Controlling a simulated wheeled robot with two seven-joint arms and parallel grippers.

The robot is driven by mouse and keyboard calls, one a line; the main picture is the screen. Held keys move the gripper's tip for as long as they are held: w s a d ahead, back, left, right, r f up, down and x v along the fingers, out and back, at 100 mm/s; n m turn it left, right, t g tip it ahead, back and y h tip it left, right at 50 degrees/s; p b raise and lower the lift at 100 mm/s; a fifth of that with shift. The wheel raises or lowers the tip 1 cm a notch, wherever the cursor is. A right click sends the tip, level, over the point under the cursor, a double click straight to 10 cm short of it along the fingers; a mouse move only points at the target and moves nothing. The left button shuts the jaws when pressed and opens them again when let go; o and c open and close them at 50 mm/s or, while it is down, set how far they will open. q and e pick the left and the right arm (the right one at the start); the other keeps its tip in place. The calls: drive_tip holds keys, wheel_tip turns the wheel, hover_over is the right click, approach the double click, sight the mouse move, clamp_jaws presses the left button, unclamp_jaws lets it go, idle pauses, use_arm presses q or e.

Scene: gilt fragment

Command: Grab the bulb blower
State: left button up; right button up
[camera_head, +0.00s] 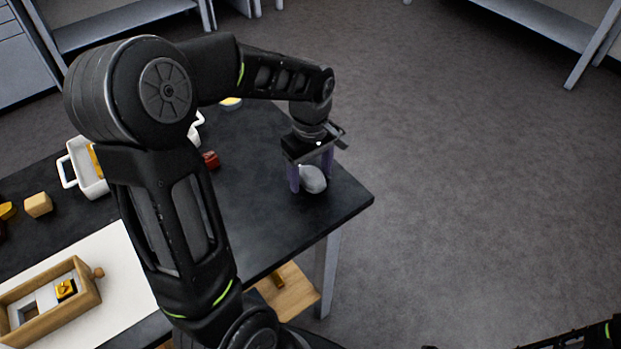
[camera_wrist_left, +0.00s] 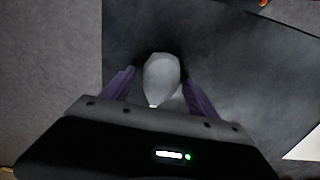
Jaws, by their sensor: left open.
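The bulb blower (camera_head: 313,180) is a grey rounded bulb on the dark table (camera_head: 262,222) near its right corner. My left gripper (camera_head: 310,178) points down over it, with purple fingers on either side. In the left wrist view the bulb blower (camera_wrist_left: 161,77) lies between the two open fingertips of my left gripper (camera_wrist_left: 160,85), its narrow pale tip toward the palm. Small gaps seem to show beside it. Part of the bulb is hidden by a finger in the head view. At the lower right, part of my right arm shows, but its gripper cannot be made out.
A dark red object (camera_head: 211,160) and a white handled tray (camera_head: 88,172) stand left of the gripper. A wooden box (camera_head: 52,318) sits on a white board (camera_head: 118,262) at the lower left. The table's right edge is close to the bulb blower; open floor lies beyond.

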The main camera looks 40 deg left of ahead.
use_arm(q)
drive_tip(key=shift+c, duration=0.6)
drive_tip(key=c, duration=1.3)
drive_tip(key=shift+o, duration=0.2)
wheel_tip(320, 180, up, 10)
drive_tip(key=shift+r, duration=0.1)
